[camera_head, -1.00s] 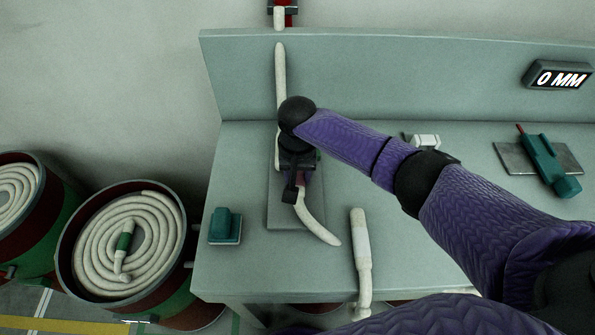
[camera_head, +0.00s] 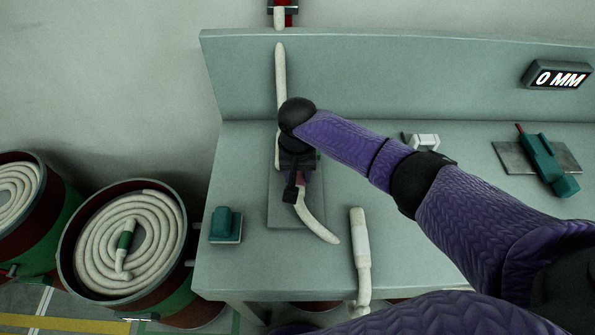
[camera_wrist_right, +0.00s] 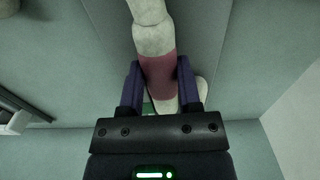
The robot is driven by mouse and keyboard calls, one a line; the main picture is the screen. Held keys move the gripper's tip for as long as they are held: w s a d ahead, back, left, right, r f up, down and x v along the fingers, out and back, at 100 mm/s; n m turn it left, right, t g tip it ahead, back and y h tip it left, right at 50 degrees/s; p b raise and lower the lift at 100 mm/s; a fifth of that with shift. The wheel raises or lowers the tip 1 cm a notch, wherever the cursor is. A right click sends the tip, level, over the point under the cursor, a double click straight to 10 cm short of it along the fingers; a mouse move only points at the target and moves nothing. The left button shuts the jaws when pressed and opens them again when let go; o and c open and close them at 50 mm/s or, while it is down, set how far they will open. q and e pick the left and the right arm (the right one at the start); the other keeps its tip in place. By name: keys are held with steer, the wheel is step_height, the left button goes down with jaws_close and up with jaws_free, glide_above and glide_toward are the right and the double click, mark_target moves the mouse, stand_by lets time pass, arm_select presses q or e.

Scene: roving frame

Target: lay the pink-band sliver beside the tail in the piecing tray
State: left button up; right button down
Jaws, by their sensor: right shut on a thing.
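My right gripper (camera_head: 296,190) is shut on the pink-band sliver, a thick off-white strand. In the right wrist view the pink band (camera_wrist_right: 158,72) sits between the two fingers (camera_wrist_right: 157,88). In the head view the strand's free end (camera_head: 320,225) curves out toward the bench front, past the piecing tray's edge. The piecing tray (camera_head: 282,214) is a flat grey plate under the gripper. The off-white tail (camera_head: 281,75) comes down from above to the tray; my wrist hides its lower end. In the wrist view a pale rounded end (camera_wrist_right: 202,88) shows beside the right finger. My left gripper is out of view.
A teal block (camera_head: 225,226) stands left of the tray. A white-banded sliver (camera_head: 361,250) lies to the right. A white block (camera_head: 426,141) and a teal tool (camera_head: 547,165) are farther right. A display (camera_head: 558,77) reads 0 MM. Cans of coiled sliver (camera_head: 128,245) stand at left.

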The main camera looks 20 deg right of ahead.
mark_target(297, 175)
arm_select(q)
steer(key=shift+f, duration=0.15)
arm_select(e)
steer(key=shift+f, duration=0.45)
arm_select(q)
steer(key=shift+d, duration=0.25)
arm_select(e)
steer(key=shift+c, duration=1.8)
jaws_free()
steer(key=o, duration=0.4)
steer(key=shift+c, duration=0.2)
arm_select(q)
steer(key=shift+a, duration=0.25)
arm_select(e)
steer(key=shift+r, duration=0.1)
step_height(297, 175, up, 9)
steer(key=p, duration=0.2)
steer(key=shift+p, duration=0.3)
steer(key=shift+r, duration=0.45)
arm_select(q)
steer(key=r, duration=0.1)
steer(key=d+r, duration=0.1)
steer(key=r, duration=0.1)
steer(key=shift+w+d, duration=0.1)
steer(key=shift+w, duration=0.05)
